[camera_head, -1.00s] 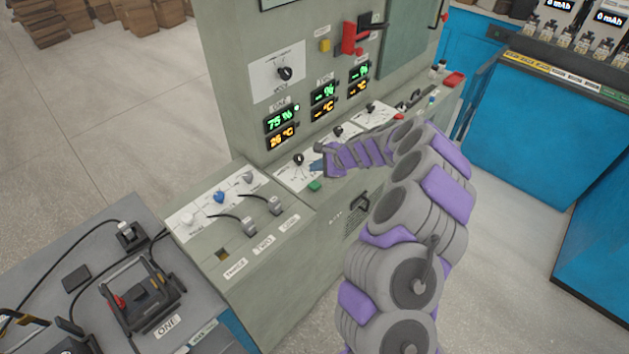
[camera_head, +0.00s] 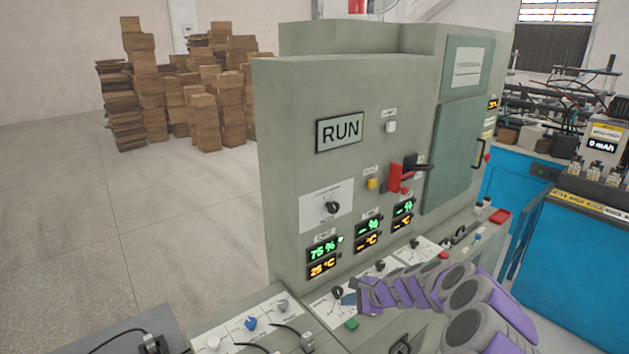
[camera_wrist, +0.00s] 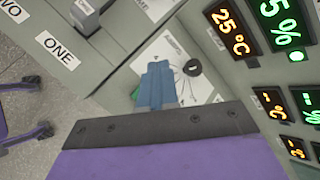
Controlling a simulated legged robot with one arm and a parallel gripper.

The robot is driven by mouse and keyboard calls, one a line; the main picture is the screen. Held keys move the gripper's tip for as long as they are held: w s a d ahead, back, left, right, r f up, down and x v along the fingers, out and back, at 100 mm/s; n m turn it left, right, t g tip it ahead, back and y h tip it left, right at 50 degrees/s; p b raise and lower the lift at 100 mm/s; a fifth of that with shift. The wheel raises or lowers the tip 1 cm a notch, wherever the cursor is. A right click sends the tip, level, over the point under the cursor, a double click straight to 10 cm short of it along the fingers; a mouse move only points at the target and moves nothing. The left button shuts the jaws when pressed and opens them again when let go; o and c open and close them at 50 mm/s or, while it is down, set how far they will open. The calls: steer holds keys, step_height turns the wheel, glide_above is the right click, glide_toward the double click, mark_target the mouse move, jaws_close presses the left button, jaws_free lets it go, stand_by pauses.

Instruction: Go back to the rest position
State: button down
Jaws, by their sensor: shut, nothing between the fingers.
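My gripper (camera_head: 349,297) is at the left end of my purple and grey arm, low over the control ledge of the grey-green cabinet (camera_head: 290,120). Its blue fingertips are together with nothing between them. In the wrist view the closed fingers (camera_wrist: 156,84) point at a white dial panel, just beside a black knob (camera_wrist: 192,68). I cannot tell whether they touch the panel. The black knob also shows in the head view (camera_head: 337,292). A green button (camera_head: 351,324) sits just below the gripper in the head view and is partly hidden behind the fingers in the wrist view.
The cabinet carries a RUN display (camera_head: 340,131), lit readouts (camera_head: 323,250) and a red lever switch (camera_head: 396,176). Blue benches (camera_head: 570,265) stand at the right. Cardboard boxes (camera_head: 205,115) are stacked at the back left. The floor at left is open.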

steer(key=s+a+r+n+g, duration=0.2)
steer(key=s+a+r+n, duration=0.35)
steer(key=s+r, duration=0.35)
steer(key=s+a+r+n+g, duration=0.3)
steer(key=s+a+r+n, duration=0.3)
steer(key=s, duration=0.5)
steer(key=s+d+n+g+h, duration=0.1)
steer(key=s+d, duration=0.3)
steer(key=s, duration=0.6)
steer(key=s+d+n+h, duration=0.2)
steer(key=s+d+h, duration=0.2)
steer(key=s, duration=0.6)
steer(key=s+d+r+n+g+h, duration=0.1)
steer(key=s+d, duration=0.4)
steer(key=s, duration=0.6)
steer(key=shift+d+n+g+h, duration=0.15)
steer(key=shift+n+g+h, duration=0.25)
steer(key=shift+h, duration=0.3)
